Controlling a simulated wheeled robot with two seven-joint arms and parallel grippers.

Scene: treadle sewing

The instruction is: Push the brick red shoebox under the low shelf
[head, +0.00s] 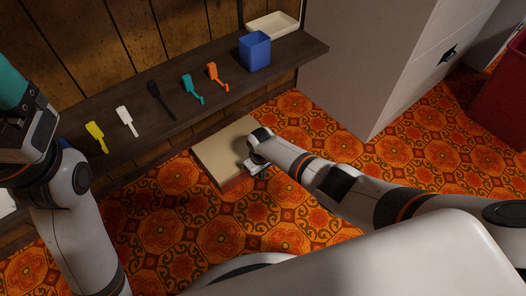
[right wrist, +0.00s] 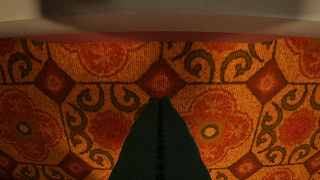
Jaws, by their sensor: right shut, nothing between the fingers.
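The brick red shoebox (head: 225,150) lies flat on the patterned carpet in front of the low shelf (head: 140,130). Its top looks tan and its near side red. Its far edge is close to the shelf's front edge; I cannot tell if any part is beneath. My right gripper (head: 257,168) is low at the box's near right side, shut and empty; contact is unclear. In the right wrist view its dark fingers (right wrist: 160,102) are together over carpet, with a pale band and thin red strip across the top. My left gripper (head: 12,85) is partly cut off at the left edge.
A pale cabinet (head: 365,60) stands right of the shelf. Carpet (head: 160,215) is clear left of the box.

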